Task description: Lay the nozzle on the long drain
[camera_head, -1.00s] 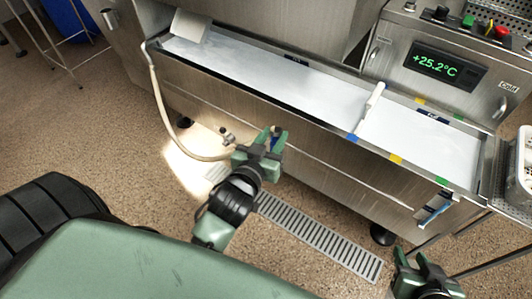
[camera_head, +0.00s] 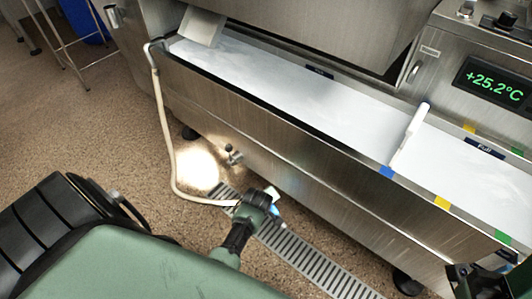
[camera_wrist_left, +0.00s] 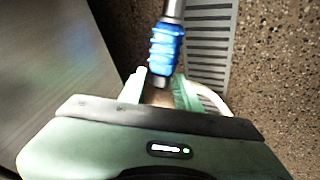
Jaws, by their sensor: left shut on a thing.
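The blue nozzle (camera_wrist_left: 166,48) with a grey metal tip is held in my left gripper (camera_wrist_left: 162,90), which is shut on it. In the head view my left gripper (camera_head: 268,203) is low by the near side of the steel unit, and only a bit of the nozzle (camera_head: 279,211) shows past it. The long drain (camera_head: 310,264) is a slotted metal grate in the floor. In the wrist view the nozzle points along the left edge of the drain (camera_wrist_left: 208,45); its height above the floor is unclear. My right gripper (camera_head: 480,281) is partly cut off at the lower right.
A pale hose (camera_head: 168,140) runs from the corner of the steel trough (camera_head: 250,110) down to my left gripper. A small valve (camera_head: 233,155) sticks out of the unit's lower front. A black foot (camera_head: 405,283) stands right of the drain. Speckled floor (camera_head: 90,135) is open at left.

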